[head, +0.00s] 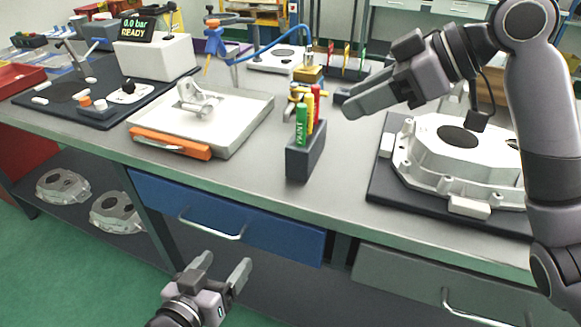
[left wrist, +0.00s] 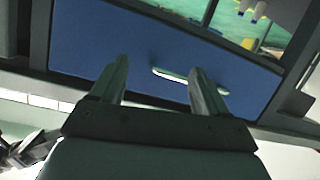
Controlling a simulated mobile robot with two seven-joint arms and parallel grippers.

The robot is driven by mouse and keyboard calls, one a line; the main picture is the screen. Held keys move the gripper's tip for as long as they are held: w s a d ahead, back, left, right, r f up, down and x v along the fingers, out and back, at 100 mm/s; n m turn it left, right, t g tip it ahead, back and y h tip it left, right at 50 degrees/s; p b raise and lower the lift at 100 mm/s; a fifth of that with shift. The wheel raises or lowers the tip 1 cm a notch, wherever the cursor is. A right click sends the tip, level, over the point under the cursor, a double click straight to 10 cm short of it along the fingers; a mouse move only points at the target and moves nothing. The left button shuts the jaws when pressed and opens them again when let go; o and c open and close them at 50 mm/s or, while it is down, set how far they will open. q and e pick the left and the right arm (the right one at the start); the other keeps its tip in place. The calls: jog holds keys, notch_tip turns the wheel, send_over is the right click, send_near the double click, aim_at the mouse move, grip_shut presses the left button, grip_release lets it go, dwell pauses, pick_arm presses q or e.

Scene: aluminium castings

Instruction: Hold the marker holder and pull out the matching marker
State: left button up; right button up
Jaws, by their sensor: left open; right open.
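The marker holder (head: 304,160) is a dark grey block standing upright near the front edge of the workbench. It holds a green marker (head: 301,127), a yellow marker (head: 310,108) and a red marker (head: 316,98). My left gripper (head: 222,270) is open and empty, low in front of the blue drawer and below the bench top. The left wrist view shows its two fingers (left wrist: 158,85) apart with the drawer beyond. My right gripper (head: 352,100) is open and empty above the bench, to the right of the markers. The holder is not visible in the left wrist view.
A white tray (head: 254,115) with a small casting and an orange handle lies left of the holder. A large aluminium casting (head: 440,150) sits on a dark mat to the right. The blue drawer (head: 270,228) has a protruding handle. Bare bench top surrounds the holder.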

aim_at(298, 156)
pick_arm(q)
jog(key=w+d+r+n+t+h, duration=0.1)
jog(key=w+d+r+t, duration=0.1)
jog(key=r, duration=0.5)
jog(key=w+d+r+t, duration=0.2)
jog(key=r, duration=0.5)
jog(key=w+d+m, duration=0.1)
jog(key=d, duration=0.1)
jog(key=w+d+r+m, duration=0.1)
jog(key=d, duration=0.1)
jog(key=w+d+r+m, duration=0.1)
jog(key=d, duration=0.1)
jog(key=shift+w+d+h, duration=0.2)
jog(key=shift+w+h, duration=0.15)
jog(key=shift+h, duration=0.05)
jog(key=shift+w+d+f+m+g, duration=0.1)
jog(key=shift+w+d+m+g, duration=0.2)
jog(key=shift+d, duration=0.15)
jog(key=shift+w+d, duration=0.1)
jog(key=shift+w, duration=0.1)
jog(key=shift+x, duration=3.25)
jog(key=c, duration=1.1)
